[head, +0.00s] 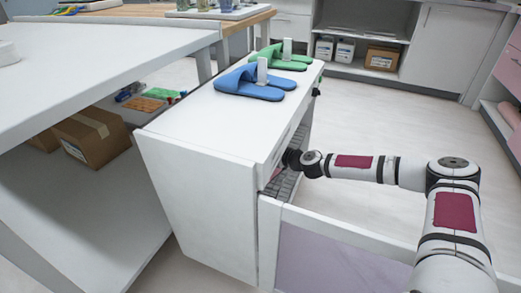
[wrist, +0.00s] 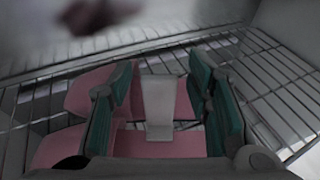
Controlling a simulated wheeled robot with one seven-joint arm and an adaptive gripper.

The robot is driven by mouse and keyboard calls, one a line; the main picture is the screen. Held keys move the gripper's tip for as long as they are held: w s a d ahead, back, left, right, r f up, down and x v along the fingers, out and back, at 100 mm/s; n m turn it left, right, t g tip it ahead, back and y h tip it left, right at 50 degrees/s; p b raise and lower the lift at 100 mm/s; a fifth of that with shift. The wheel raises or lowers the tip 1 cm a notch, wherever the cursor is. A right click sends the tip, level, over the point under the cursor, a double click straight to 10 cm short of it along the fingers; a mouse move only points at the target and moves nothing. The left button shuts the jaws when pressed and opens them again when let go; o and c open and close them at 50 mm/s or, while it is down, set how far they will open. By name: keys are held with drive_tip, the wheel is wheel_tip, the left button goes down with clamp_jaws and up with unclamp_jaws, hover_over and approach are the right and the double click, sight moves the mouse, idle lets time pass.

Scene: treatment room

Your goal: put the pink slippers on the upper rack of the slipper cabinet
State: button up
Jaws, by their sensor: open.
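The pink slippers (wrist: 95,90) lie on a wire rack (wrist: 268,75) in the wrist view, with a white upright tab (wrist: 158,100) on them. My gripper (wrist: 162,88) has its teal-padded fingers apart on either side of the tab, with gaps visible. In the head view the white slipper cabinet (head: 200,190) stands in the middle with its front open. My arm reaches into it from the right, and my gripper (head: 291,158) is partly hidden at the opening. A bit of pink (head: 276,172) shows inside. I cannot tell which rack level this is.
Blue slippers (head: 253,84) and green slippers (head: 280,58) stand on the cabinet top, each with a white tab. An open door with a lilac panel (head: 330,262) extends below my arm. A white table (head: 90,50) is close on the left. Floor at the right is clear.

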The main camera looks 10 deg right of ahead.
drive_tip(key=shift+r, duration=0.15)
drive_tip(key=p+v, duration=0.5)
drive_tip(key=v, duration=0.7)
